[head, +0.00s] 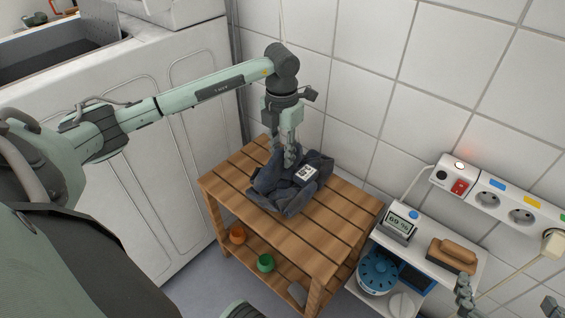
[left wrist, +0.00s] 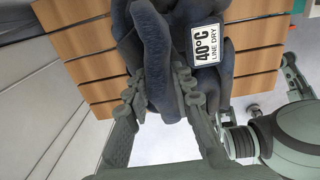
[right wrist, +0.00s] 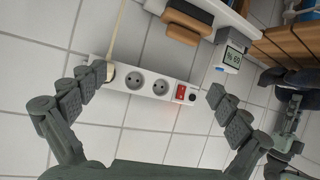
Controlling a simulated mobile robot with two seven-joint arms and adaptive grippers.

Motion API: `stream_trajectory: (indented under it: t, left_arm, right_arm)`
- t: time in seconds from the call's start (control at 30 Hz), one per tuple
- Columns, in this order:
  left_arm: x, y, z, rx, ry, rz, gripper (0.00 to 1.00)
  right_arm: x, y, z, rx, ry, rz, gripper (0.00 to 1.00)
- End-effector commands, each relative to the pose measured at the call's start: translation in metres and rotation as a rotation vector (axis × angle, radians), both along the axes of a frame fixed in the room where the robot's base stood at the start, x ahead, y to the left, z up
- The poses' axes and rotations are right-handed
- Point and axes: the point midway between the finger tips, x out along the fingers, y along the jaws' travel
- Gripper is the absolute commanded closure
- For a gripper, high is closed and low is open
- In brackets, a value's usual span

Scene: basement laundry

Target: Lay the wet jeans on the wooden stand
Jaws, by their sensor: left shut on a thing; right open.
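The dark blue jeans (head: 292,197) lie bunched on the top of the slatted wooden stand (head: 345,221), with a white care label reading "40°C LINE DRY" on them. My left gripper (head: 290,157) points down at the jeans and is shut on a fold of them. In the left wrist view the jeans (left wrist: 152,60) sit between the left gripper's fingers (left wrist: 160,97), with the stand's slats (left wrist: 85,40) behind. My right gripper (right wrist: 155,98) is open and empty in front of the wall socket strip; in the head view part of it shows at the lower right edge.
A white socket strip (head: 505,208) with a red switch is on the tiled wall. A small shelf holds a digital display (head: 401,222), a wooden brush (head: 452,256) and a blue round item (head: 378,271). Orange (head: 237,235) and green (head: 265,263) pots stand on the stand's lower shelf.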

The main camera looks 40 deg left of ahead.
Motion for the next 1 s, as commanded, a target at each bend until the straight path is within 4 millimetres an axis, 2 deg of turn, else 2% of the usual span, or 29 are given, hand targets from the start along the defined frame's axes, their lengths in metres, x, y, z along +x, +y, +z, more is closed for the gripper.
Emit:
stream_trajectory:
  t: [0.1,0.2,0.57,0.6,0.73,1.0]
  left_arm:
    - [-0.001,0.000,-0.019,-0.001,0.003,-0.001,1.00]
    - [-0.001,0.000,-0.029,0.000,0.002,0.000,1.00]
    - [0.000,0.000,-0.030,0.001,0.000,-0.001,1.00]
    - [-0.001,0.000,-0.030,0.001,0.002,-0.001,0.74]
    - [-0.001,0.000,-0.030,0.001,0.002,-0.001,0.58]
    - [-0.001,0.000,-0.030,0.001,0.002,-0.001,0.56]
  right_arm:
    - [0.003,0.006,0.006,0.016,-0.038,0.010,0.00]
    - [0.005,0.009,0.011,0.024,-0.058,0.015,0.00]
    - [0.006,0.011,0.014,0.031,-0.076,0.019,0.00]
    - [0.006,0.011,0.015,0.033,-0.078,0.020,0.00]
    - [0.006,0.011,0.015,0.032,-0.076,0.020,0.00]
    - [0.006,0.011,0.015,0.032,-0.077,0.019,0.00]
